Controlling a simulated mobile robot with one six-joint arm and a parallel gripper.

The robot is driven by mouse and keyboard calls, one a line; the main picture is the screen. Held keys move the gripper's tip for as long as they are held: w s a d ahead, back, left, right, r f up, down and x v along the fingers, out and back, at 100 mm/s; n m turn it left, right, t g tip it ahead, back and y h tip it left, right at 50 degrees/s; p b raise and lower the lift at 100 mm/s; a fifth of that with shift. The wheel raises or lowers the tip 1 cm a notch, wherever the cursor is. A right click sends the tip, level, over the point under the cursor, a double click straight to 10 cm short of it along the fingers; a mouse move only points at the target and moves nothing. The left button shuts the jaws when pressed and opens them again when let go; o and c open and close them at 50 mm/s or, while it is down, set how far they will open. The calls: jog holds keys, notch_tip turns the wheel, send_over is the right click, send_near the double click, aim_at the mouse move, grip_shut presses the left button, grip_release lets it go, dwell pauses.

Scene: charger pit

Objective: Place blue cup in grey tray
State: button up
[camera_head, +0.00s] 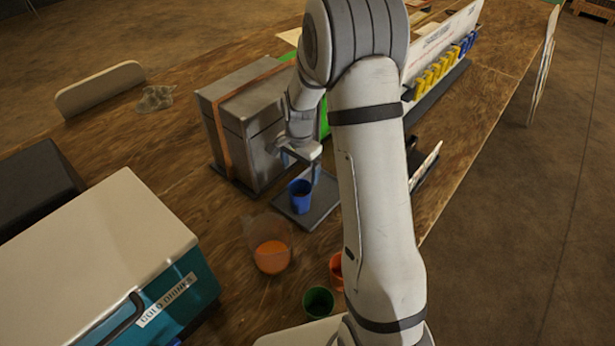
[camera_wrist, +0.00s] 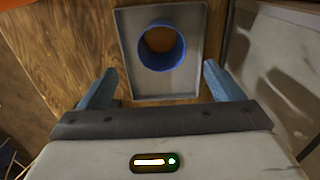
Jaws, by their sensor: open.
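The blue cup (camera_head: 300,196) stands upright on the grey tray (camera_head: 322,207) in front of the grey box. In the wrist view the blue cup (camera_wrist: 162,46) is seen from above, inside the rim of the grey tray (camera_wrist: 188,88), with something orange-brown inside it. My gripper (camera_head: 300,160) is just above and behind the cup in the head view. In the wrist view my gripper (camera_wrist: 160,85) has its fingers wide apart, with nothing between them. The cup lies beyond the fingertips, apart from both.
A grey box with an orange strap (camera_head: 245,125) stands close behind the tray. A clear pitcher with orange liquid (camera_head: 271,250), a green cup (camera_head: 318,302) and an orange cup (camera_head: 336,270) stand nearer. A teal cooler (camera_head: 165,300) is at lower left. Wooden table is clear at left centre.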

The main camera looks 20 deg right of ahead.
jog(key=s+r+n+t, duration=0.1)
jog(key=s+r+n, duration=0.4)
jog(key=s+r, duration=0.7)
jog(key=s+r+n+t, duration=0.2)
jog(key=s+r+n, duration=0.4)
jog(key=s, duration=0.7)
jog(key=shift+s+a+r, duration=0.35)
jog(key=shift+s+r, duration=0.05)
jog(key=shift+r, duration=0.55)
jog(key=shift+c, duration=0.5)
